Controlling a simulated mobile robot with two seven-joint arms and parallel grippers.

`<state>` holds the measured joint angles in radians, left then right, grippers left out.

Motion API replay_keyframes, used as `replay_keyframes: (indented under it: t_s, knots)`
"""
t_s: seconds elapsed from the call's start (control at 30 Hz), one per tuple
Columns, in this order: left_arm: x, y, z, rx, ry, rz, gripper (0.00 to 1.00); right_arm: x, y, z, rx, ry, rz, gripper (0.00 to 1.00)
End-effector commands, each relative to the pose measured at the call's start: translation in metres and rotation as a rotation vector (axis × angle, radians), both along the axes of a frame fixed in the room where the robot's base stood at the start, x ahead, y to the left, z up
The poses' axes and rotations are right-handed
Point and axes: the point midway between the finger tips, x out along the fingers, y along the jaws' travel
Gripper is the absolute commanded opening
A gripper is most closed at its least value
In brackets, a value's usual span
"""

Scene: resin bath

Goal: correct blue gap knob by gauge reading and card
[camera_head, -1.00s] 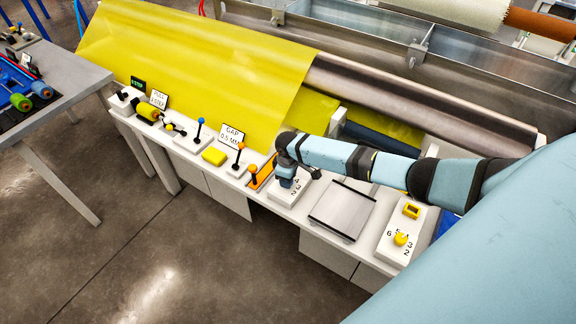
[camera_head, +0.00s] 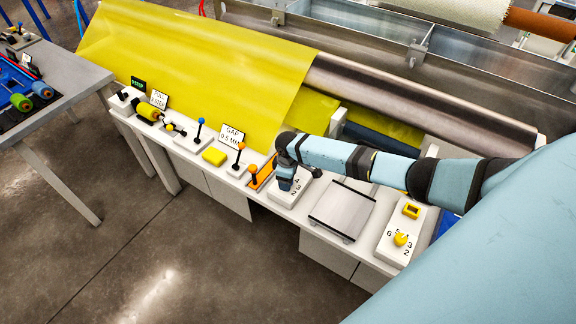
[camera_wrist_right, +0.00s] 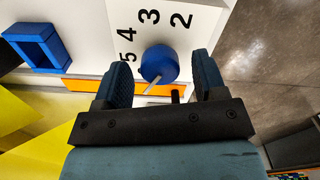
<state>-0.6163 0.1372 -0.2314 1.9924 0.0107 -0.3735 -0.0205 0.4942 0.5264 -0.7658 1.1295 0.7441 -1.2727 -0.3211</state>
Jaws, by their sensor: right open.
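The blue gap knob (camera_wrist_right: 160,65) stands on a white panel (camera_wrist_right: 205,18) with printed numbers, of which 2, 3, 4 and 5 show in the right wrist view. A pale pointer on the knob points toward the lower left of that view. My right gripper (camera_wrist_right: 162,68) is open, with one finger on each side of the knob; I cannot tell whether they touch it. A blue frame (camera_wrist_right: 38,48) stands beside the panel's numbers; no reading is legible. In the head view my right gripper (camera_head: 286,185) covers the knob. The card (camera_head: 231,135) reads GAP 0.5 MM.
A yellow knob (camera_head: 401,240) and a yellow frame (camera_head: 411,211) sit on another panel to the right. A metal plate (camera_head: 342,208) lies between the panels. Yellow sheet (camera_head: 200,70) hangs behind.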

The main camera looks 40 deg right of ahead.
Motion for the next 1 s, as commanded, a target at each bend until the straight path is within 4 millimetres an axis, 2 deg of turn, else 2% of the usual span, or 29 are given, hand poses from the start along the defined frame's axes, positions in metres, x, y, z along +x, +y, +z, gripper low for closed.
replay_keyframes:
  t_s: [0.13, 0.23, 0.7, 0.83, 1.0]
  knots:
    - [0.0, 0.0, 0.0, 0.0, 0.001, 0.0, 1.0, 0.0, 0.0, 0.003, 0.0, 0.0, -0.001, 0.65]
    - [0.0, 0.0, 0.0, 0.0, 0.001, 0.0, 1.0, 0.0, -0.001, 0.014, 0.0, -0.001, -0.001, 0.65]
    - [-0.001, 0.0, -0.005, 0.0, 0.003, 0.0, 1.0, 0.0, -0.001, 0.113, -0.001, -0.003, 0.001, 0.65]
    - [-0.001, 0.0, -0.006, 0.0, 0.003, 0.0, 1.0, 0.0, 0.0, 0.129, 0.001, -0.001, 0.001, 0.65]
    - [-0.001, 0.0, -0.006, 0.0, 0.004, 0.0, 1.0, 0.0, 0.0, 0.138, 0.0, 0.0, 0.0, 0.65]
